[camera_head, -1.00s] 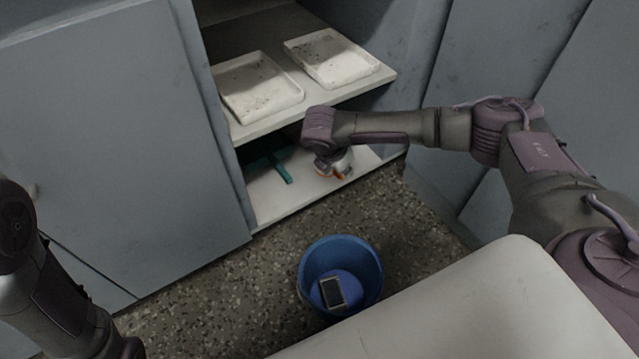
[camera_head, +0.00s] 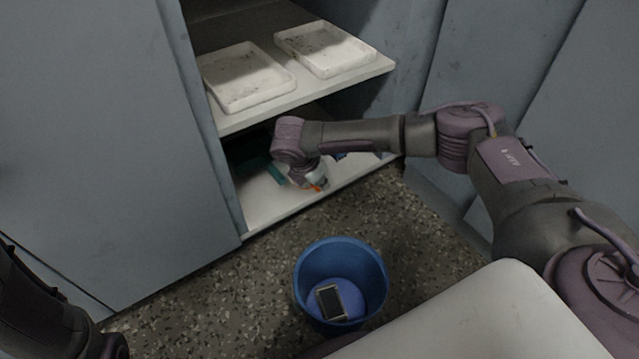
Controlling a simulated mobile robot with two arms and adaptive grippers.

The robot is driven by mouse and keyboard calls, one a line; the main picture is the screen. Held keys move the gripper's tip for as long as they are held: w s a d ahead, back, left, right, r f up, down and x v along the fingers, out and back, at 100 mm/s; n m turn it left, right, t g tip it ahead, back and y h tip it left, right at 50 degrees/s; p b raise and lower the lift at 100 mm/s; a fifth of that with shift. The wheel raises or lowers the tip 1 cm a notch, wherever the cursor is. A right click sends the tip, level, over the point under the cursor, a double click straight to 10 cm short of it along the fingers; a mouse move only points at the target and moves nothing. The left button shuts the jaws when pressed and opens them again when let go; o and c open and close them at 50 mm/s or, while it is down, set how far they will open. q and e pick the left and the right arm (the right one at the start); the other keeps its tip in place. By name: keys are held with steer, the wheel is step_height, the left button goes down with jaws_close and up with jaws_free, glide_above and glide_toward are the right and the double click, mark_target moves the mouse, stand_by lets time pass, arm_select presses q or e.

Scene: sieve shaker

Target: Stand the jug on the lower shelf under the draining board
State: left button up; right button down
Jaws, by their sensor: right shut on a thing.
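My right gripper (camera_head: 316,186) reaches in low over the front of the lower shelf (camera_head: 275,205), below the upper shelf. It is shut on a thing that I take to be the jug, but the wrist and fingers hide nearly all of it. I cannot tell whether it touches the shelf or is upright. A small blue patch shows just behind my right forearm; I cannot tell what it belongs to. My left arm shows only at the bottom left corner, its gripper out of view.
Two white trays (camera_head: 222,101) (camera_head: 368,62) stand on the upper shelf. A teal object (camera_head: 277,172) lies on the lower shelf, left of my right wrist. A grey panel (camera_head: 110,150) borders the opening's left side.

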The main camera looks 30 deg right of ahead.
steer(key=c, duration=1.2)
jaws_free()
steer(key=shift+f, duration=0.1)
steer(key=p+v, duration=0.6)
steer(key=v, duration=0.1)
steer(key=shift+r, duration=0.3)
steer(key=shift+a, duration=0.1)
